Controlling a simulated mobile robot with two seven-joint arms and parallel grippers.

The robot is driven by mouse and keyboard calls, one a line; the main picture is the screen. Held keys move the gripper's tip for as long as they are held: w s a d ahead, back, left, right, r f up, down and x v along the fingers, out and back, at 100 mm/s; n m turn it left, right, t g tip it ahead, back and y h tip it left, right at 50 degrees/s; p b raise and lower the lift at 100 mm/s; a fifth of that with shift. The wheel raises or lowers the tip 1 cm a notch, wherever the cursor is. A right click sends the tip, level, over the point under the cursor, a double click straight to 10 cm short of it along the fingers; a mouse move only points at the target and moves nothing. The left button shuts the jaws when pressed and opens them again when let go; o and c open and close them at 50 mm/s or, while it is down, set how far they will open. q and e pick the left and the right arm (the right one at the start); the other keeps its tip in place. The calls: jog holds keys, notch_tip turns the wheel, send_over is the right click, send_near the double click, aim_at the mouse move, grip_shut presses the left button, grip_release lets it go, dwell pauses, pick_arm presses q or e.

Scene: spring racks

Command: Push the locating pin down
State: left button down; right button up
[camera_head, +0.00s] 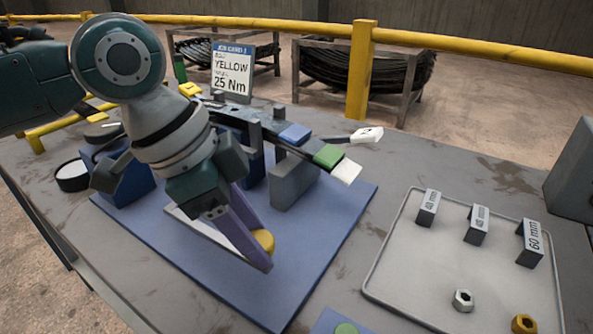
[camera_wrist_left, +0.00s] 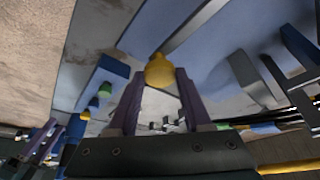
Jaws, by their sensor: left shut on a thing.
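My left gripper (camera_head: 262,250) reaches down over the blue mat (camera_head: 325,215), its purple fingers shut on a yellow rounded knob (camera_head: 264,240), which I take for the locating pin. In the left wrist view, the same knob (camera_wrist_left: 158,70) sits between the two fingertips of the left gripper (camera_wrist_left: 160,78). The pin's lower part, and whether it touches anything below, cannot be made out. Purple prongs at the lower left of the wrist view look like my right gripper (camera_wrist_left: 40,140); whether they are open is unclear.
A long grey bar (camera_head: 265,127) with blue, green and white ends stands behind my left gripper, beside a grey block (camera_head: 295,183). A job card (camera_head: 231,70) reads YELLOW, 25 Nm. A tray (camera_head: 420,275) at right holds marked blocks and nuts. The mat's right side is clear.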

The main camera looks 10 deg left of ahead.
pick_arm(q)
notch_tip(320, 180, down, 4)
jog(key=shift+f+b, duration=0.1)
jog(key=shift+b, duration=0.95)
pick_arm(e)
notch_tip(320, 180, down, 2)
jog(key=shift+f, duration=0.1)
pick_arm(q)
jog(key=shift+a, duration=0.15)
pick_arm(e)
jog(key=shift+s, duration=0.1)
pick_arm(q)
jog(key=c, duration=0.8)
grip_release()
jog(key=shift+s, duration=0.1)
jog(key=o, duration=0.4)
jog(key=shift+o, duration=0.3)
jog(key=shift+r, duration=0.2)
jog(key=p+v, duration=0.1)
jog(key=v, duration=0.8)
jog(key=shift+r+p, duration=0.35)
jog(key=shift+p, duration=0.05)
pick_arm(e)
jog(key=shift+r, duration=0.9)
